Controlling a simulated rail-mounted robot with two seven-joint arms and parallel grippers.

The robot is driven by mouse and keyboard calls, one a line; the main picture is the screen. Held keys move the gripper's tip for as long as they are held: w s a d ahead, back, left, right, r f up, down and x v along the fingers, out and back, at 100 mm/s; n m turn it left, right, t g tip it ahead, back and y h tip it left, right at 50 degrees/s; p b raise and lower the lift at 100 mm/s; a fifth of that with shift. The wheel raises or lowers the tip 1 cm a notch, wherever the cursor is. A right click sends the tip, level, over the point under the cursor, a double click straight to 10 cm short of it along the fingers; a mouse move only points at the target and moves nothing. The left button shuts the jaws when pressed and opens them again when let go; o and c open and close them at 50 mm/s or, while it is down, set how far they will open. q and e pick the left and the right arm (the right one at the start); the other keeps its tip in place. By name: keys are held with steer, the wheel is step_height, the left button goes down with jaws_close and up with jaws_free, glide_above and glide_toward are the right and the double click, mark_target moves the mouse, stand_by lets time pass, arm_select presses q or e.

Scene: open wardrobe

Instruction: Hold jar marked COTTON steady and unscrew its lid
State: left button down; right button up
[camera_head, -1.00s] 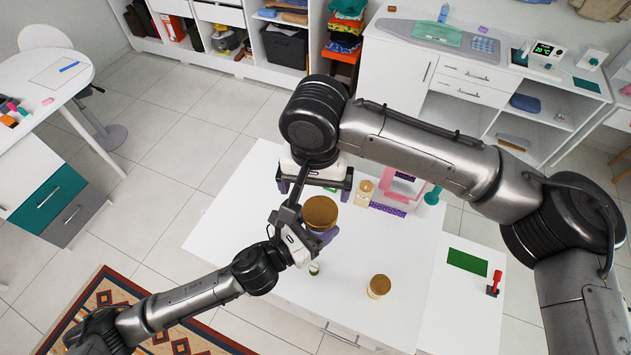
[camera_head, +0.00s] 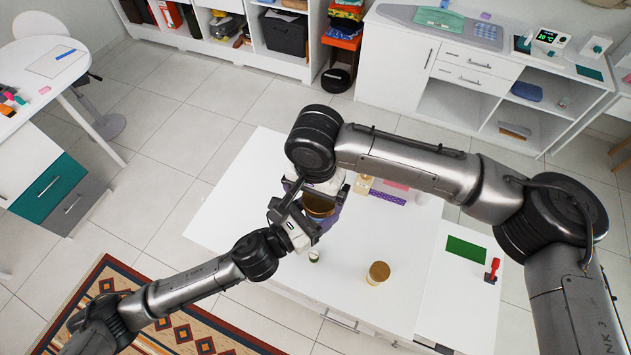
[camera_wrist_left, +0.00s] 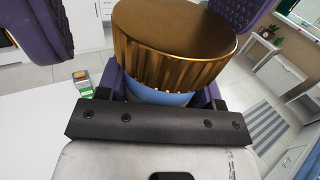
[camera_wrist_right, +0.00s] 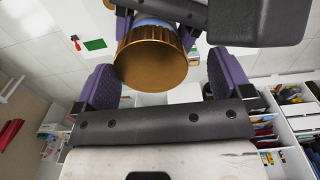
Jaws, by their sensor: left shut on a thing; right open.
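The jar has a ribbed gold lid (camera_head: 318,207) and sits between my two grippers in the head view. My left gripper (camera_head: 318,222) is shut on the jar's body below the lid; in the left wrist view the gold lid (camera_wrist_left: 175,45) stands above a strip of bluish jar (camera_wrist_left: 155,95). No COTTON marking is legible. My right gripper (camera_head: 318,190) is open above the jar. In the right wrist view its purple fingers (camera_wrist_right: 165,80) stand apart on either side of the lid (camera_wrist_right: 150,62), with gaps showing. The lid is on the jar.
A second gold-lidded jar (camera_head: 378,272) stands on the white table (camera_head: 345,285) to the right. A small jar (camera_head: 314,256) stands near my left gripper. A purple item (camera_head: 388,197) lies behind. A green mat (camera_head: 466,252) and red-handled tool (camera_head: 492,268) are at right.

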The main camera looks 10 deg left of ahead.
steer(key=shift+f, duration=0.35)
